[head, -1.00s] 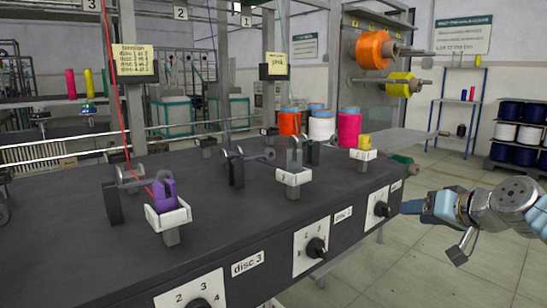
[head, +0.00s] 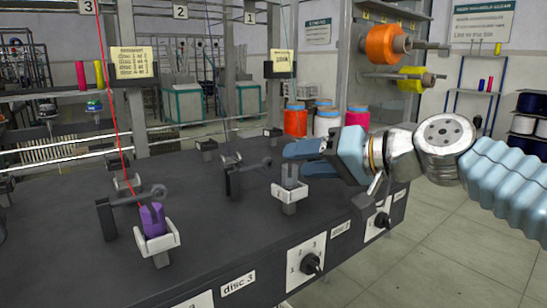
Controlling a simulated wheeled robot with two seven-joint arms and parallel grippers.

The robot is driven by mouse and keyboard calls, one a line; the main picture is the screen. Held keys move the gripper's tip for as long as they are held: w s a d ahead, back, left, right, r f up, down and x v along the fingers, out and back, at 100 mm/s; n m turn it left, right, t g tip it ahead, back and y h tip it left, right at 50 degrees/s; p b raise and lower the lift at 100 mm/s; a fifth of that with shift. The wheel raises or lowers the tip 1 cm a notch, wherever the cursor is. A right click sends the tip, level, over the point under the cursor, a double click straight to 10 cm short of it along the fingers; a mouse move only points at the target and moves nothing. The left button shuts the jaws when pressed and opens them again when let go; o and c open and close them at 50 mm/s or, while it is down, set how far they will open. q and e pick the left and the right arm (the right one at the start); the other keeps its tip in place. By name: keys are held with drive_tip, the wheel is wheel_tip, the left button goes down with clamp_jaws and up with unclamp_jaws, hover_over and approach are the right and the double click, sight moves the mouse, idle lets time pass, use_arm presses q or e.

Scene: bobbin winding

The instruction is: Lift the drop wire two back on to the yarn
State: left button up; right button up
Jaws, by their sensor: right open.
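The fingers hide part of the piece and the yarn path there. My left gripper is not in view.
Dark tension brackets (head: 232,178) stand left of the middle holder. Knobs (head: 311,263) line the bench front. Orange, white and pink cones (head: 295,121) stand behind my right arm. Labelled posts (head: 281,65) rise at the back.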

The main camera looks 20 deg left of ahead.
sight(271, 164)
drive_tip(key=p+x, duration=0.1)
drive_tip(key=x, duration=0.6)
drive_tip(key=shift+w+a, duration=0.15)
drive_tip(key=shift+a, duration=0.2)
drive_tip(key=shift+f, duration=0.1)
drive_tip(key=shift+f, duration=0.1)
clamp_jaws()
